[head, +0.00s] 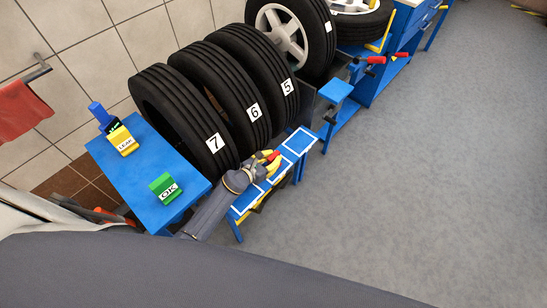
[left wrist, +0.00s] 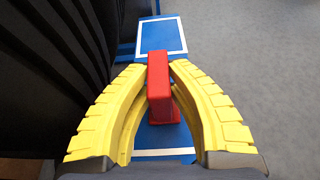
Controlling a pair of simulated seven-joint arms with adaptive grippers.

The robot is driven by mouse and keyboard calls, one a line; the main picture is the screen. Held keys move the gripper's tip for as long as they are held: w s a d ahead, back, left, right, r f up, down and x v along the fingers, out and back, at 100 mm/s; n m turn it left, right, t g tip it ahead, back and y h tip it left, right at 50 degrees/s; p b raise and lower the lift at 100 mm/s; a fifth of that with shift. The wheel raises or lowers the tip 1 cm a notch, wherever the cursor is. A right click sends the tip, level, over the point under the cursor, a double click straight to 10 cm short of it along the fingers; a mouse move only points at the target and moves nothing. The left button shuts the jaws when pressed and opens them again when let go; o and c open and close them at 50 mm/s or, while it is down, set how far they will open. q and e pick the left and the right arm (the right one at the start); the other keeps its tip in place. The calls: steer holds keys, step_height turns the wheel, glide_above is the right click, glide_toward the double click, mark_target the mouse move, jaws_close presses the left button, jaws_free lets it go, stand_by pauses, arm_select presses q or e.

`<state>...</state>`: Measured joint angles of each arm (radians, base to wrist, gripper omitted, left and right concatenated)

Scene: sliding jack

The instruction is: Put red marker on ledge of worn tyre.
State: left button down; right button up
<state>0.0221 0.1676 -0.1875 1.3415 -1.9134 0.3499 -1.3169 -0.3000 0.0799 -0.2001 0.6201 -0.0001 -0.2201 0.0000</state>
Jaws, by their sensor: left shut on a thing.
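My left gripper (head: 270,158) has yellow fingers, shut on the red marker (head: 275,155). In the left wrist view the red marker (left wrist: 158,78) stands between the fingertips (left wrist: 158,72), over a blue, white-outlined ledge (left wrist: 152,153). I cannot tell whether its foot touches the ledge. Another outlined ledge (head: 300,142) lies just beyond and looks empty. The ledges run in front of black tyres numbered 7 (head: 180,120), 6 (head: 225,85) and 5 (head: 262,60). Which tyre is worn, I cannot tell. My right gripper is not in view.
A blue table (head: 135,165) at the left holds a yellow LEAK marker (head: 123,141) and a green OK marker (head: 164,188). A blue stand (head: 336,91) and red-handled tools (head: 376,60) are beyond the ledges. The grey floor (head: 430,170) at right is clear.

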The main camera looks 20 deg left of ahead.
arm_select(q)
steer(key=shift+f, duration=0.2)
steer(key=c, duration=1.4)
jaws_free()
steer(key=shift+o, duration=0.2)
steer(key=shift+r, duration=0.25)
